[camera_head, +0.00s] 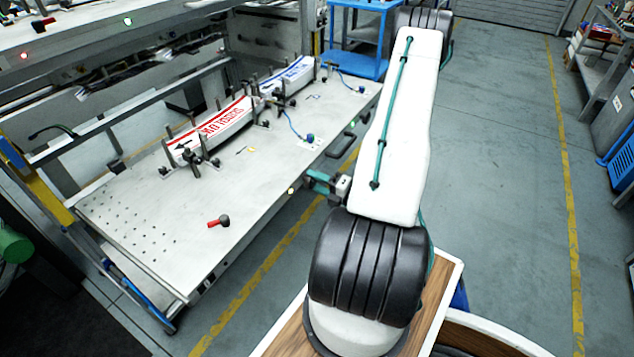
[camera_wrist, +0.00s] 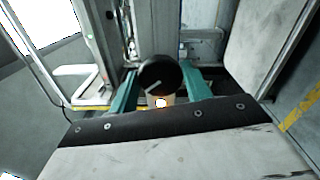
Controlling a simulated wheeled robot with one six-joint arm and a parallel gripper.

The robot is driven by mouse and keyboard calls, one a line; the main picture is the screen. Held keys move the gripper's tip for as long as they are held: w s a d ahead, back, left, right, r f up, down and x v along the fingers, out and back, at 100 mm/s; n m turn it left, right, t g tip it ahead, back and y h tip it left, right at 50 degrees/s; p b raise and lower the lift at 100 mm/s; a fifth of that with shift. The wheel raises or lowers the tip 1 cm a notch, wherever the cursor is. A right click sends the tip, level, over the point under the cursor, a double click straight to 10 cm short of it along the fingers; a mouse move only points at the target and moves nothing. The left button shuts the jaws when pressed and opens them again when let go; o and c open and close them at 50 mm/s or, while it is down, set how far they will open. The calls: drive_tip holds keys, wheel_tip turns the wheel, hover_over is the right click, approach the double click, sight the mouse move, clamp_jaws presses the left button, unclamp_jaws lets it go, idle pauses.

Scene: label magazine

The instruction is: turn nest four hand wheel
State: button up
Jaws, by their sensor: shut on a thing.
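The hand wheel (camera_wrist: 160,75) is a round black knob with a pale line on its face. In the wrist view it sits between the two teal fingers of my gripper (camera_wrist: 159,92), which are shut on it. The pale line slants up to the right. In the head view my gripper (camera_head: 314,180) is at the front edge of the grey table (camera_head: 150,250); I cannot make out the wheel there. A small lit lamp (camera_wrist: 160,103) shows just below the wheel in the wrist view. I cannot read a nest number.
A red-lettered label stack (camera_head: 225,122) and a blue-lettered one (camera_head: 290,75) stand between posts on the table. A red-and-black handle (camera_head: 218,222) lies at its front left. A blue cart (camera_head: 355,60) stands behind. The floor to the right is clear.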

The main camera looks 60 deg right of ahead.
idle(0.3)
drive_tip(key=o, duration=1)
drive_tip(key=shift+c, duration=0.2)
drive_tip(key=shift+s, duration=0.15)
drive_tip(key=s, duration=0.7)
drive_tip(key=shift+s+d, duration=0.25)
drive_tip(key=shift+d, duration=0.05)
drive_tip(key=shift+f, duration=0.1)
